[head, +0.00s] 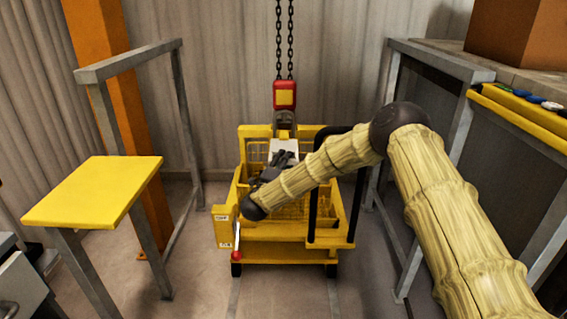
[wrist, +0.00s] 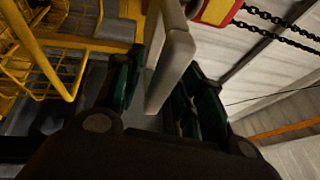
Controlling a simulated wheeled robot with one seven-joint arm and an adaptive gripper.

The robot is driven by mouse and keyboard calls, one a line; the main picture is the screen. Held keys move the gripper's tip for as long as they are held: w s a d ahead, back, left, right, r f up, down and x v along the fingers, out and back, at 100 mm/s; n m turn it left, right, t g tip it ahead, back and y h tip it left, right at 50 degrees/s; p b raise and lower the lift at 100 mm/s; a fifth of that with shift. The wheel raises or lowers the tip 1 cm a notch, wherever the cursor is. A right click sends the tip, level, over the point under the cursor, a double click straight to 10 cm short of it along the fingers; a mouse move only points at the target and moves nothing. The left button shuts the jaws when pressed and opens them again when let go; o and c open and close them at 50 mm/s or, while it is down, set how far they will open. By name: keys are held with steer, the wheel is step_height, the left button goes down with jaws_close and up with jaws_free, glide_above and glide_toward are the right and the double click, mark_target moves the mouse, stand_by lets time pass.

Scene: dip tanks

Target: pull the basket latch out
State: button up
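A yellow wire basket (head: 296,208) sits in a yellow wheeled cart in the middle of the head view. A pale grey plate (head: 284,146) stands at the basket's back, under the hoist hook; it may be the latch, but I cannot be sure. My gripper (head: 281,161) is over the basket, right at this plate. In the wrist view, the plate (wrist: 172,62) stands between the two dark green-padded fingers of my gripper (wrist: 165,88). The fingers are apart, with a gap showing at the left one; contact at the right one is unclear. My forearm hides part of the basket.
A red and yellow hoist block (head: 285,96) hangs on chains above the basket. A red-knobbed lever (head: 237,238) is on the cart's front left. A yellow-topped table (head: 92,192) stands left, and a grey frame (head: 440,62) stands close on the right.

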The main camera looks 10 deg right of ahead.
steer(key=v, duration=1.2)
steer(key=shift+f, duration=0.1)
